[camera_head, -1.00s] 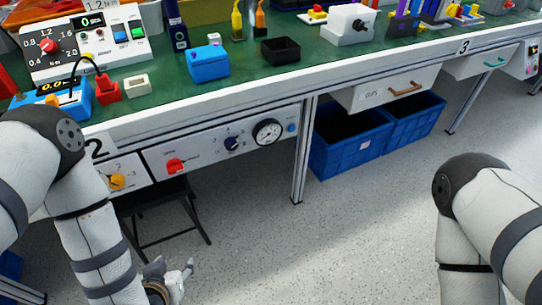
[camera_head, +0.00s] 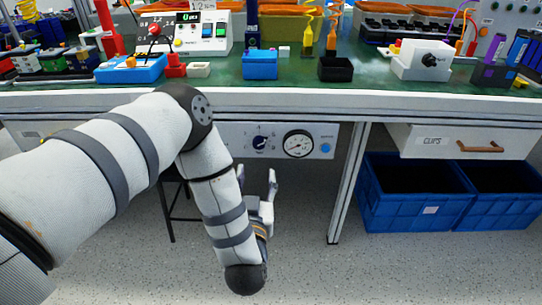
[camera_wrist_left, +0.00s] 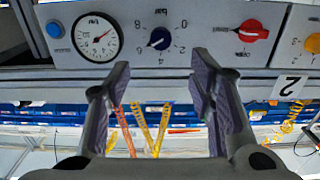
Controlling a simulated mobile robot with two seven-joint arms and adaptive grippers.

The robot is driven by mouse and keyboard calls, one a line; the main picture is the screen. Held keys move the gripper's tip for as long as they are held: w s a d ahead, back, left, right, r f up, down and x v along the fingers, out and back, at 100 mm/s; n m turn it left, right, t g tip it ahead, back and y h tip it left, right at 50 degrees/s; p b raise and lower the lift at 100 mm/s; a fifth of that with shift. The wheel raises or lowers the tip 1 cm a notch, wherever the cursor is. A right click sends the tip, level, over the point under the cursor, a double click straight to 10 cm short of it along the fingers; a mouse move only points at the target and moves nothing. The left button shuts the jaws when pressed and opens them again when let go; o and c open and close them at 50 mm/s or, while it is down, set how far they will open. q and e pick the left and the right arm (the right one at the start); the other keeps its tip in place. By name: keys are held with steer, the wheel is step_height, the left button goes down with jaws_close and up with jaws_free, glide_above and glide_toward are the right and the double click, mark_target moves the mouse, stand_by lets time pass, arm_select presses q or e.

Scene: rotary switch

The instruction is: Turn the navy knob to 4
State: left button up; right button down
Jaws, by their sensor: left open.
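The navy knob (camera_head: 259,142) sits on the light panel under the bench, left of the round gauge, in the head view. In the upside-down left wrist view the navy knob (camera_wrist_left: 161,38) shows on its dial with printed numbers around it. A small white mark is on the knob; I cannot tell exactly which number it points at. My left gripper (camera_head: 257,176) is below the panel in the head view, fingers upward. In the wrist view the left gripper (camera_wrist_left: 160,75) is open and empty, its fingers apart either side of the knob's line, not touching it. My right gripper is out of view.
The gauge (camera_wrist_left: 96,38) and a blue button (camera_wrist_left: 55,29) are beside the knob, with a red knob (camera_wrist_left: 252,31) on the other side. The bench edge (camera_head: 300,101) overhangs the panel. A table leg (camera_head: 347,185) and blue crates (camera_head: 415,210) stand to the right.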

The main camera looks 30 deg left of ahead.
mark_target(259, 146)
arm_select(q)
steer(key=b+x, duration=0.3)
steer(key=x, duration=0.8)
steer(key=shift+w+a, duration=0.15)
steer(key=shift+w, duration=0.05)
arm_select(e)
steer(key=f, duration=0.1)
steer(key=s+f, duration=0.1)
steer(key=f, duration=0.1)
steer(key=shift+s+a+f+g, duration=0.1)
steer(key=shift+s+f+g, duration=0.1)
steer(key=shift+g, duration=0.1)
arm_select(q)
steer(key=shift+f, duration=0.1)
steer(key=c, duration=1.2)
